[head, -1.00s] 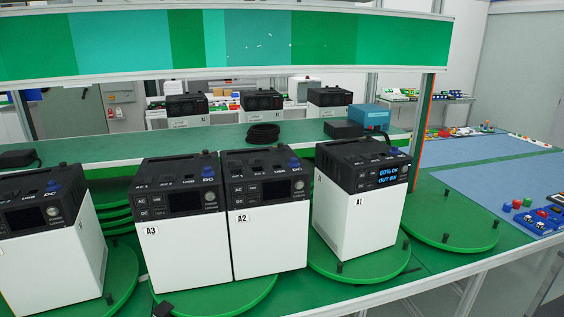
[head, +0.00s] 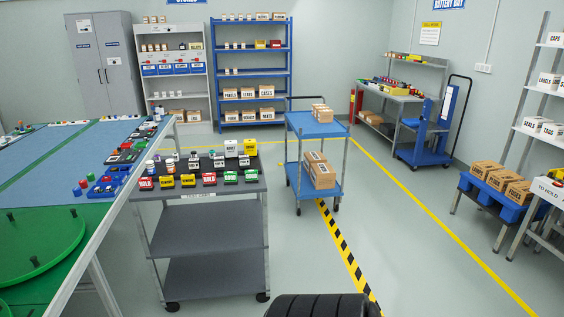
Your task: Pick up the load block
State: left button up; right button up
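A grey test cart (head: 205,200) stands left of centre in the head view, with small things on its dark top. At its back right are a white block (head: 231,149) and a yellow block (head: 250,148) with dark lettering too small to read surely. I cannot tell which thing is the load block. Red, yellow and green labelled pieces stand along the cart's front edge, with small jars and pieces behind them. Neither gripper can be made out. A dark ribbed part of mine shows at the bottom edge.
The green line bench with a turntable (head: 40,245) and blue mats (head: 60,150) is at the left. A blue trolley (head: 318,130) with boxes stands behind the cart to the right. Shelves line the back wall.

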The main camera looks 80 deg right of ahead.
aim_at(195, 164)
jog(key=z, duration=2.05)
